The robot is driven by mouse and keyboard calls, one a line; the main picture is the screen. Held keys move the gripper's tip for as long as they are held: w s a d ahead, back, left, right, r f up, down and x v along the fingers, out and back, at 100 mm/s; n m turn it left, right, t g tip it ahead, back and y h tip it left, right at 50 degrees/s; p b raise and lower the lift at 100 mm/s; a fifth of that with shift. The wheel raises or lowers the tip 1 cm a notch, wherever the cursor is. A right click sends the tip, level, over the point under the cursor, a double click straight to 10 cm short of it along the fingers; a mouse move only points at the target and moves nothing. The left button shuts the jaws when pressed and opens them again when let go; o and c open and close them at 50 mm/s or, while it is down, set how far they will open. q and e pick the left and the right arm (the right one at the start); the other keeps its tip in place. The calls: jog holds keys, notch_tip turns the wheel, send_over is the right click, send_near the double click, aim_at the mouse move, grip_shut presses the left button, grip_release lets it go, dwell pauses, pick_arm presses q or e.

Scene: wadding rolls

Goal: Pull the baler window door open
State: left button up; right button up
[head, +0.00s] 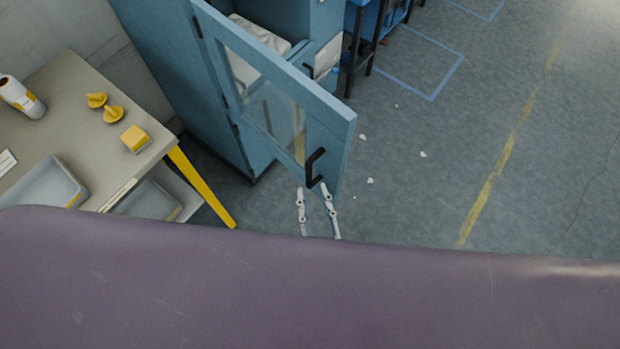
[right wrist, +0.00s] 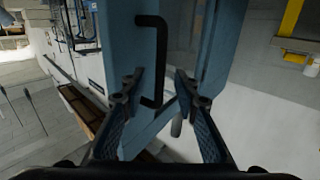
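The baler window door (head: 338,122), a blue frame around a clear pane, stands swung out from the blue baler cabinet (head: 165,60). Its black bar handle (head: 314,168) is near the free edge. My right gripper (head: 312,190) is just below the handle in the head view, its two fingers apart. In the right wrist view the handle (right wrist: 153,60) runs down between the spread fingertips (right wrist: 160,88) of my right gripper, with the door frame (right wrist: 125,50) behind it. I cannot tell whether a finger touches the handle. My left gripper does not show.
White material (head: 245,70) lies inside the baler. The floor (head: 420,180) right of the door is open, with small white scraps.

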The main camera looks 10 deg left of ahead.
jog(key=v, duration=0.6)
jog(key=shift+s+d, duration=0.15)
jog(key=shift+s, duration=0.15)
jog(key=s+d+f+n+g+h+b, duration=0.1)
jog(key=s+d+f+g+b, duration=0.2)
jog(key=f, duration=1.2)
jog(key=s+d+f+g, duration=0.3)
jog(key=d+f+g, duration=0.15)
jog(key=f, duration=0.95)
jog(key=s+d+f+m+g+h+b, duration=0.1)
jog(key=s+d+f+g+h, duration=0.3)
jog(key=s+d+f+g, duration=0.5)
jog(key=s+d+f+b, duration=0.1)
jog(key=s+d+f, duration=0.5)
jog(key=d+f, duration=0.1)
jog(key=shift+s+d+f+m, duration=0.2)
jog(key=shift+f+m, duration=0.15)
jog(key=shift+m, duration=0.05)
